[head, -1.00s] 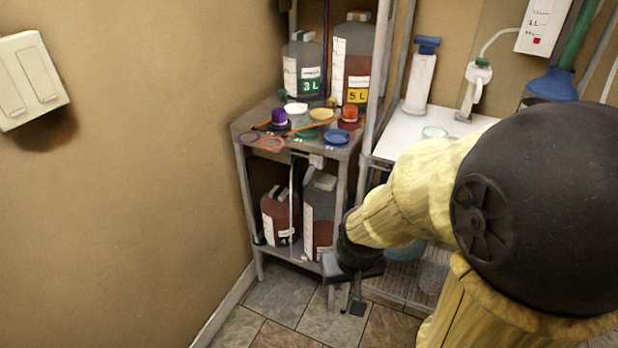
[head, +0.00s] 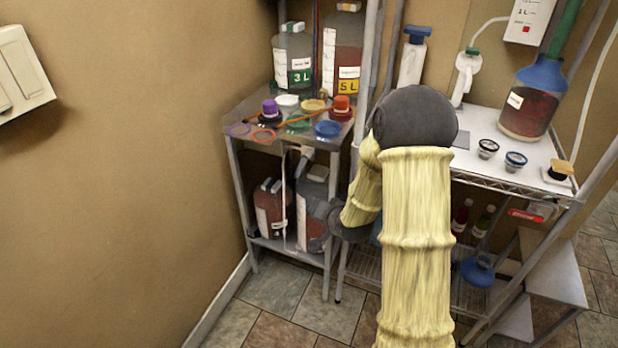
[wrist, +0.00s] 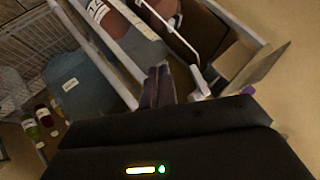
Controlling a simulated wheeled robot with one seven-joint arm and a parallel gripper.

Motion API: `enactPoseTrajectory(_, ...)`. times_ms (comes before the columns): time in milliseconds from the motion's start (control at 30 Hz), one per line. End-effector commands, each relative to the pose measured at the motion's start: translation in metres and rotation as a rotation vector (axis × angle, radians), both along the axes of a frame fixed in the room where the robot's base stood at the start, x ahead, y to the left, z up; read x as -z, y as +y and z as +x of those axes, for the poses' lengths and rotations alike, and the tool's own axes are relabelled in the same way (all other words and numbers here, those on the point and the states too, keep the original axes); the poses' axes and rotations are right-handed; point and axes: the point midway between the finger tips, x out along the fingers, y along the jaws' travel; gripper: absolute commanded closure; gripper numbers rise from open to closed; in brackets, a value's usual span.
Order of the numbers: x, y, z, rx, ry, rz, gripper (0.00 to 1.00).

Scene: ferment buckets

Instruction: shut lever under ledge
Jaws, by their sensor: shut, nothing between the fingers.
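A small pale tap-like fitting, apparently the lever (head: 303,153), sits under the front ledge of the small metal shelf's top (head: 290,140). A thin pale tube or rod (head: 284,190) hangs beside it. In the wrist view a pale piece (wrist: 197,82), probably the same fitting, lies just right of my fingertips; I cannot tell whether they touch. My gripper (wrist: 161,72) is shut and empty, its two dark fingers together. In the head view my gripper (head: 322,222) is before the lower jugs, below the ledge, partly hidden by my arm.
Two jugs with reddish liquid (head: 268,208) stand on the lower shelf. Coloured lids and caps (head: 328,129) lie on top, before the 3 L (head: 292,60) and 5 L (head: 345,55) jugs. A white table (head: 490,170) stands right. Wall closes the left; floor in front is free.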

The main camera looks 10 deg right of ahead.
Motion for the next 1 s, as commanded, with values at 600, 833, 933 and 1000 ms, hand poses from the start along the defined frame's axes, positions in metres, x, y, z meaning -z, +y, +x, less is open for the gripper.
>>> enactPoseTrajectory(600,0.038,-0.021,0.054,0.204,-0.422,0.79,1.0)
enactPoseTrajectory(833,0.044,-0.04,0.046,0.25,-0.57,1.094,1.0)
enactPoseTrajectory(933,0.044,-0.045,0.043,0.257,-0.607,1.167,1.0)
enactPoseTrajectory(1000,0.044,-0.047,0.041,0.257,-0.621,1.193,1.0)
